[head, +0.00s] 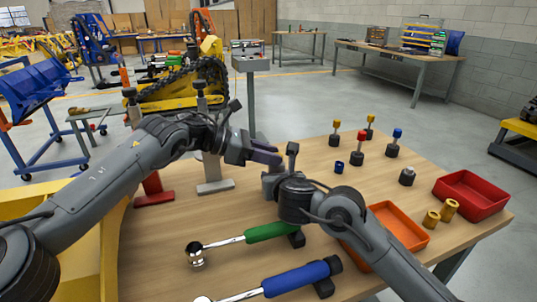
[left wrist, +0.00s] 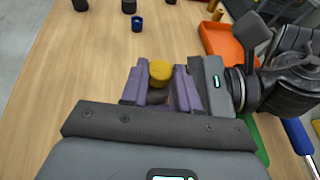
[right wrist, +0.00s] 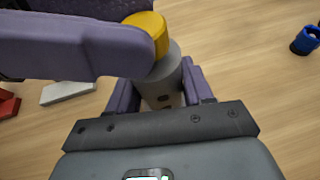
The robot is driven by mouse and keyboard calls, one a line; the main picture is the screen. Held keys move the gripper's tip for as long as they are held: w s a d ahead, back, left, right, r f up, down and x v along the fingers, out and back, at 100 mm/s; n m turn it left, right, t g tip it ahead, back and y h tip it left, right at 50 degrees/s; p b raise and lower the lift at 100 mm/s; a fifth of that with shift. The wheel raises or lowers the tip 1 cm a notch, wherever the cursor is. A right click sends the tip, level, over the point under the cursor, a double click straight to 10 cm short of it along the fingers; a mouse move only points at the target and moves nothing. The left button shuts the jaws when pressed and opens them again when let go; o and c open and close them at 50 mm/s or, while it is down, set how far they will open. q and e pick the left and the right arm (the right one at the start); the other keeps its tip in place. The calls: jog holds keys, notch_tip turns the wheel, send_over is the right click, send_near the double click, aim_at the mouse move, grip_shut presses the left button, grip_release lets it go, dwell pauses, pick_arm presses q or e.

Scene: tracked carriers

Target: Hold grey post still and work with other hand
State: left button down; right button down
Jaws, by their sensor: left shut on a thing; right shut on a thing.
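A grey post (right wrist: 162,86) with a yellow cap (right wrist: 148,30) stands between my two grippers in the right wrist view. My right gripper (right wrist: 160,88) is shut on the grey post from the side, below the cap. My left gripper (left wrist: 161,88) is shut on the yellow cap, which also shows between its purple fingers in the left wrist view (left wrist: 160,70). One left finger crosses the upper left of the right wrist view. In the head view the left gripper (head: 266,154) and the right gripper (head: 270,180) meet near the table's middle and hide the post.
An orange tray (head: 418,239), a red tray (head: 484,184) and two brass cylinders (head: 440,213) are at the right. Several capped pins on black bases (head: 393,150) and a blue ring (head: 338,167) stand behind. Green-handled (head: 270,231) and blue-handled (head: 296,279) wrenches lie in front. A grey stand (head: 213,187) is at the left.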

pick_arm(q)
jog(key=c, duration=0.8)
grip_release()
jog(key=shift+a, duration=0.1)
jog(key=v, duration=1.2)
jog(key=shift+s, duration=0.1)
